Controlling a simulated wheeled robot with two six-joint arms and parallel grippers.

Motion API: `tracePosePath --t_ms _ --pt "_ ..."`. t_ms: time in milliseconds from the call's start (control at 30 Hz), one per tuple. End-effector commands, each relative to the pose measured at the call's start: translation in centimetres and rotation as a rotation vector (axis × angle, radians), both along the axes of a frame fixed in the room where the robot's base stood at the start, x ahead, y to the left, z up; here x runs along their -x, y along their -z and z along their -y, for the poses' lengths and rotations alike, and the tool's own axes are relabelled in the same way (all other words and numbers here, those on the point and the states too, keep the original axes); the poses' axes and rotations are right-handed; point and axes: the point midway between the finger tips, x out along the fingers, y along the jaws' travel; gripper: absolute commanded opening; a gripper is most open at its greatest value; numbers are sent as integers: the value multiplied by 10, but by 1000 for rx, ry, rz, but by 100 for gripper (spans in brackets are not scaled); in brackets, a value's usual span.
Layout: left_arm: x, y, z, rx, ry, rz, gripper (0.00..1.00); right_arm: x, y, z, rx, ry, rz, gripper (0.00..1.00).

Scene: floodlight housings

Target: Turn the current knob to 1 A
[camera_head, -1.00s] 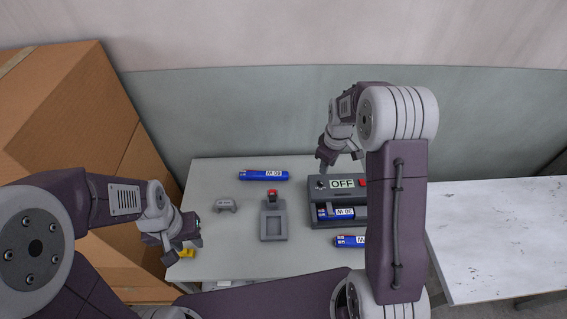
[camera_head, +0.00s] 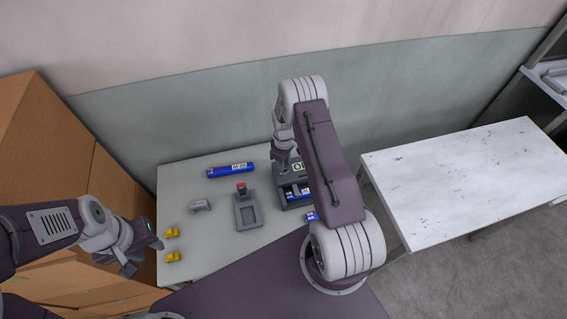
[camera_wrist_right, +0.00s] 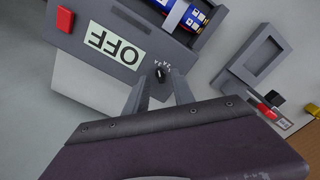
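The dark grey power unit (camera_head: 292,203) stands at the right of the grey table, partly hidden by my right arm. In the right wrist view its OFF display (camera_wrist_right: 114,45), red button (camera_wrist_right: 65,19) and small black current knob (camera_wrist_right: 160,74) show. My left gripper (camera_head: 143,256) is open and empty at the table's left edge.
A blue battery-like cylinder (camera_head: 230,170), a grey bracket (camera_head: 201,206), a grey fixture with a red top (camera_head: 247,212) and two yellow pieces (camera_head: 172,233) lie on the table. Cardboard boxes (camera_head: 50,150) stand left; a bare white table (camera_head: 460,180) stands right.

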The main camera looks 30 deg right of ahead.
Motion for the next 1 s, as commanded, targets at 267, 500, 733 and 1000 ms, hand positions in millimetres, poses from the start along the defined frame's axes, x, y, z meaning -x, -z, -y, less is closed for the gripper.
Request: tracePosePath --t_ms 267,500,733,1000 --pt "0 -3 0 0 0 0 36 0 14 0 0 0 1 30" --pt "0 -3 0 0 0 0 36 0 14 0 0 0 1 0" --pt "0 -3 0 0 0 0 36 0 14 0 1 3 1 0" --pt "0 4 0 0 0 0 36 0 16 0 0 86 0 0"
